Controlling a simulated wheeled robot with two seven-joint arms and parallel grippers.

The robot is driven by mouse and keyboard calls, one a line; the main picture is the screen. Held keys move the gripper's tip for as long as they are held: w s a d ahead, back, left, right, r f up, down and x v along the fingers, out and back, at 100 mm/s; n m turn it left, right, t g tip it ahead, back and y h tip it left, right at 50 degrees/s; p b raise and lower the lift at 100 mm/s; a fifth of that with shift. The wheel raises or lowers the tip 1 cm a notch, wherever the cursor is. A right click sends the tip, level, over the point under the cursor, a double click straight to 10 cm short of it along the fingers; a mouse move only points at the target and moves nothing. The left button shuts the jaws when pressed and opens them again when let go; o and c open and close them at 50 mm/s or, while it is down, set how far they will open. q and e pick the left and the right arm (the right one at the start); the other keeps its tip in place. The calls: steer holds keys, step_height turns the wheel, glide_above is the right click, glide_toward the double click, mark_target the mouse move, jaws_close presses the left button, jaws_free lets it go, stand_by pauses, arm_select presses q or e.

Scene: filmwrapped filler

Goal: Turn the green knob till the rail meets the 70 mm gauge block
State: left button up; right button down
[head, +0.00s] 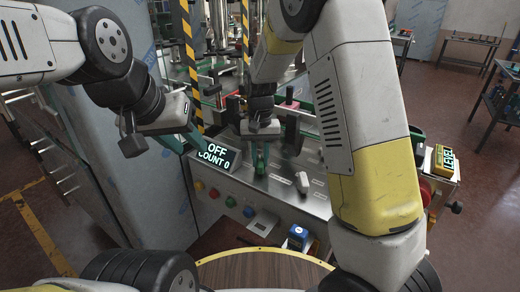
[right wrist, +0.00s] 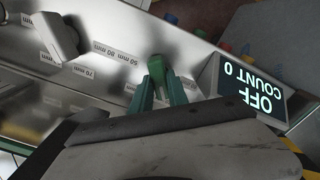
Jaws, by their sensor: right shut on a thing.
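The green knob (right wrist: 157,66) stands on the metal machine top in the right wrist view. The green fingers of my right gripper (right wrist: 158,88) are on either side of it, shut on it. In the head view my right gripper (head: 261,160) reaches down to the machine top, and its body hides most of the knob. My left gripper (head: 192,143) hangs in front of the machine's left side, clear of the knob; its finger gap is unclear. A pale grey block-like piece (head: 304,183) is right of the knob, also in the right wrist view (right wrist: 58,36). Which piece is the 70 mm gauge block is unclear.
A display (head: 217,156) reads OFF, COUNT 0. Millimetre labels (right wrist: 115,52) lie along the machine top. Coloured buttons (head: 214,193) and a blue box (head: 298,235) are at the front. A yellow unit reading LEVEL (head: 446,158) is at right. A round wooden top (head: 265,272) is nearest.

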mark_target(260, 160)
steer(key=shift+r, duration=0.1)
steer(key=c, duration=1.3)
jaws_free()
step_height(260, 160, up, 8)
steer(key=shift+f, duration=0.25)
steer(key=shift+r, duration=0.15)
